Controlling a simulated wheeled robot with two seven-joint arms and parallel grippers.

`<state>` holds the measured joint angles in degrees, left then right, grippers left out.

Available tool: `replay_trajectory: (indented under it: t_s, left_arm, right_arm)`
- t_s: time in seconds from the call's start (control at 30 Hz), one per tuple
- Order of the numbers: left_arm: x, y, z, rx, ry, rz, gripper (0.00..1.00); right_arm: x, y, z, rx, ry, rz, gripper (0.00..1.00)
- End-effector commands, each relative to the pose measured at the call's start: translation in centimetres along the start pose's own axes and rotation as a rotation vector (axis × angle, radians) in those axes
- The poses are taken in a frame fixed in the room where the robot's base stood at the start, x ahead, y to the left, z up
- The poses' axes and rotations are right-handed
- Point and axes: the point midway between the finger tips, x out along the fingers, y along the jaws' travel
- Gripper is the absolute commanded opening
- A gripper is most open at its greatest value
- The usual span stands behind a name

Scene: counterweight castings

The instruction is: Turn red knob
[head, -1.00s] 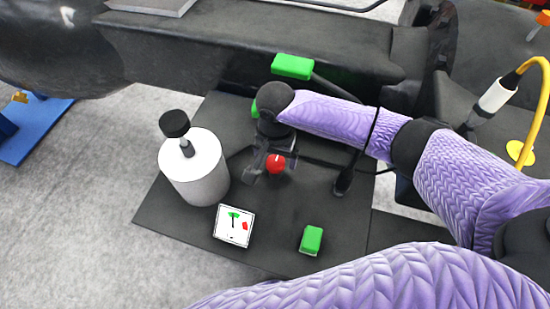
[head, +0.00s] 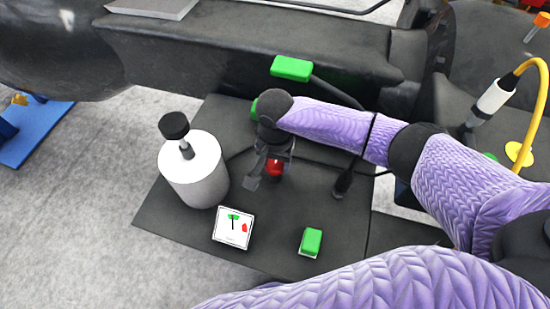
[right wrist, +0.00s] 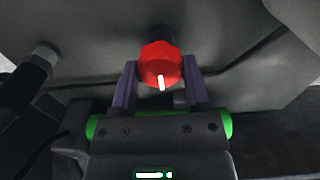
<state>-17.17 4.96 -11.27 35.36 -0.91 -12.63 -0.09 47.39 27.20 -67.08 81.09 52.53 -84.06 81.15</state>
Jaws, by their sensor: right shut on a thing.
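The red knob (head: 275,169) stands up from the dark panel, partly hidden by my right gripper (head: 269,172) in the head view. In the right wrist view, the red knob (right wrist: 160,62) sits between the two finger ends, its white mark pointing down in the picture. My right gripper (right wrist: 160,74) is shut on it. A small white gauge (head: 234,229) with a dark needle, a green mark and a red mark lies in front. Its needle points up toward the green mark. My left gripper is not in view.
A white cylinder with a black cap (head: 194,170) stands left of the knob. Green blocks (head: 311,242) (head: 291,68) sit in front and behind. A large dark casting (head: 250,45) closes off the back. A black cable plug (head: 343,183) is to the right.

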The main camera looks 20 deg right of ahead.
Motion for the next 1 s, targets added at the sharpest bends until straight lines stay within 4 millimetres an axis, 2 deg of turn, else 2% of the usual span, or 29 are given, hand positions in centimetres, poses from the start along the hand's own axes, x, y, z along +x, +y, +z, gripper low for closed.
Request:
replay_trajectory:
  t_s: [0.17,0.43,0.73,1.0]
  left_arm:
    - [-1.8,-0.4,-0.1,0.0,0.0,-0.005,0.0]
    - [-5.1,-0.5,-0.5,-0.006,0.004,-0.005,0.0]
    - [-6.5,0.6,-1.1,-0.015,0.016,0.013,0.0]
    - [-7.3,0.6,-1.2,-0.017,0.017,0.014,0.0]
  right_arm:
    - [-0.5,0.0,0.0,-0.063,-0.001,0.002,0.01]
    - [-0.6,0.0,0.1,-0.278,-0.003,0.002,0.01]
    - [-0.2,0.0,0.0,-0.563,0.0,0.0,0.01]
    - [-0.2,0.0,0.0,-0.821,0.0,-0.001,0.01]
